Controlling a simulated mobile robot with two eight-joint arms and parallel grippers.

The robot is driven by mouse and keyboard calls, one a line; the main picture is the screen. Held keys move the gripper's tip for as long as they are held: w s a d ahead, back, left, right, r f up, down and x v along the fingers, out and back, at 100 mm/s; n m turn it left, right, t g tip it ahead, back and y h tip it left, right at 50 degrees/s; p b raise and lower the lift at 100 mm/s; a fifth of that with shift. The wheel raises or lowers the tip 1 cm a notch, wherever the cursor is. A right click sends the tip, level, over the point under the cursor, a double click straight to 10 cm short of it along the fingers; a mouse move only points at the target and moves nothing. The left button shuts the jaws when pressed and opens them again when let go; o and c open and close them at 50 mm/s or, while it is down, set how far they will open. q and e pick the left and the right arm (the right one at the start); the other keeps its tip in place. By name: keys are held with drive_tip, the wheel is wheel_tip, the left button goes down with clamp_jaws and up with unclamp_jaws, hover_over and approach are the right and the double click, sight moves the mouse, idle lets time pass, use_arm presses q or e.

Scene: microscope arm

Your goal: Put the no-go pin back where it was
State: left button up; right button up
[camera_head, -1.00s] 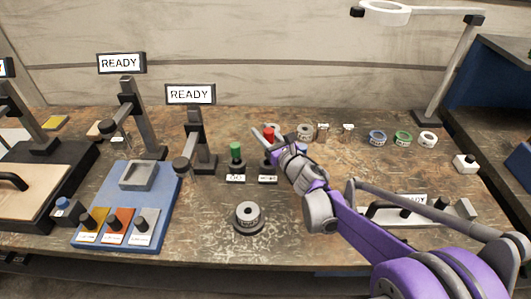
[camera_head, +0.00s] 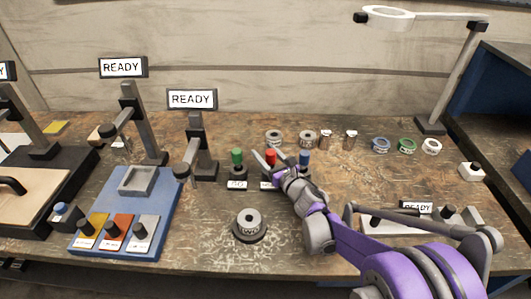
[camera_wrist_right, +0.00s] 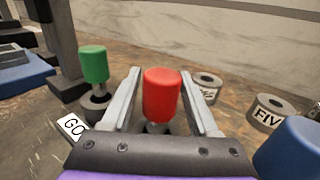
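The red-topped no-go pin (camera_head: 270,157) stands upright at its dark socket, behind a small white label, in line with the green-topped pin (camera_head: 237,157). In the right wrist view the red top (camera_wrist_right: 162,93) is between the fingers of my right gripper (camera_wrist_right: 163,100), with a gap on both sides. That gripper (camera_head: 268,161) is open around the pin in the head view. Part of the socket (camera_wrist_right: 160,128) shows below the red top; how deep the pin sits is hidden. My left gripper is not in view.
A blue-topped pin (camera_head: 305,158) stands close to the right of my gripper. Grey rings (camera_head: 307,139) lie behind. A round ring gauge stack (camera_head: 249,224) stands in front. A microscope-like stand (camera_head: 199,150) is to the left.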

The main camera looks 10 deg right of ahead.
drive_tip(key=shift+o, duration=0.2)
drive_tip(key=shift+r, duration=0.1)
drive_tip(key=shift+s+r, duration=0.1)
drive_tip(key=shift+s, duration=0.05)
drive_tip(key=v, duration=1.1)
drive_tip(key=shift+s+d+p, duration=0.1)
drive_tip(key=shift+s+p, duration=0.2)
drive_tip(key=shift+s, duration=0.05)
